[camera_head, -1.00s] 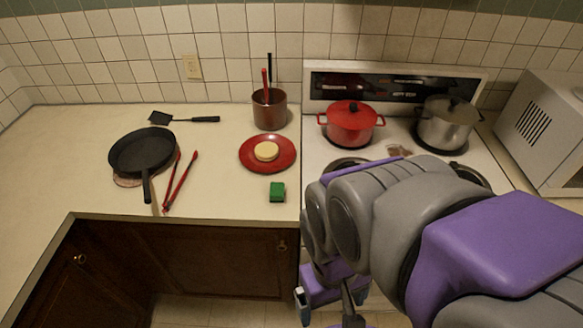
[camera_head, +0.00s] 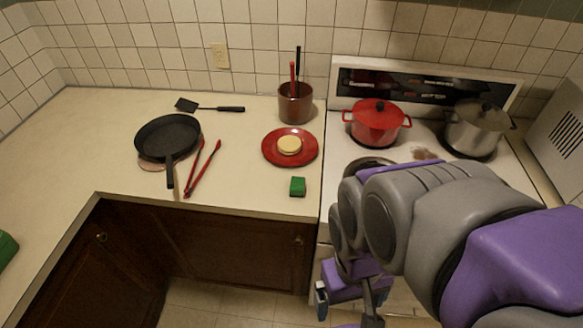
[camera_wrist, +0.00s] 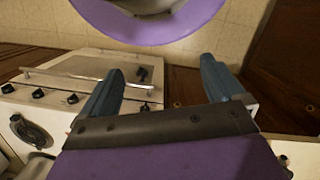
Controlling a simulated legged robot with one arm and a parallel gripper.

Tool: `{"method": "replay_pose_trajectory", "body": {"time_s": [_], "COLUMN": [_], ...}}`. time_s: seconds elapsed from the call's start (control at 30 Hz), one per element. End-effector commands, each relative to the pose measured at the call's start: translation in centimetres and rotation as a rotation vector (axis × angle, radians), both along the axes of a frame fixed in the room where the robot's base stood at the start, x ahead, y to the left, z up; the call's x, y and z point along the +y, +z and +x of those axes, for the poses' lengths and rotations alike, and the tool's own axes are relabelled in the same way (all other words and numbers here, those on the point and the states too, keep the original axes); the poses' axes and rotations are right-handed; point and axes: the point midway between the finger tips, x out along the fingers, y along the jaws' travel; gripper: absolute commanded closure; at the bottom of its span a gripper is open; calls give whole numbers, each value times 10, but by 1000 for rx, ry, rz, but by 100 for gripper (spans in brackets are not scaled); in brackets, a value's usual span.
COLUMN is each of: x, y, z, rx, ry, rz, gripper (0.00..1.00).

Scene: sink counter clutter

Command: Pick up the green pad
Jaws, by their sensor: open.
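The green pad (camera_head: 297,186) is a small green block on the beige counter, near its front edge and just in front of the red plate (camera_head: 269,149). It stands apart from the plate and is not visible in the wrist view. My gripper (camera_head: 345,303) hangs low in front of the stove, below counter height and to the right of the pad. In the wrist view my gripper (camera_wrist: 160,85) shows two blue-grey fingers spread apart with nothing between them.
A black pan (camera_head: 166,136), red tongs (camera_head: 204,166) and a black spatula (camera_head: 208,107) lie left of the plate. A utensil pot (camera_head: 295,104) stands behind it. A red pot (camera_head: 376,124) and a steel pot (camera_head: 476,128) sit on the stove. Counter between tongs and pad is clear.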

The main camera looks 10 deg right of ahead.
Motion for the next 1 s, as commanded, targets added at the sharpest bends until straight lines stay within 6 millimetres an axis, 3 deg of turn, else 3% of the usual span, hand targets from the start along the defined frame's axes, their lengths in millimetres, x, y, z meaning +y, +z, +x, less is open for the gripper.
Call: {"method": "replay_pose_trajectory", "body": {"time_s": [0.17, 0.4, 0.6, 0.77, 1.0], "x": [12, 37, 41, 27, -23], "y": [14, 44, 56, 51, 13], "z": [35, 133, 217, 284, 363], "rx": [-32, -138, -254, -347, -448], "ry": [165, 571, 834, 985, 1133], "rz": [55, 209, 317, 369, 379], "gripper": [4, 4, 4, 4, 4]}}
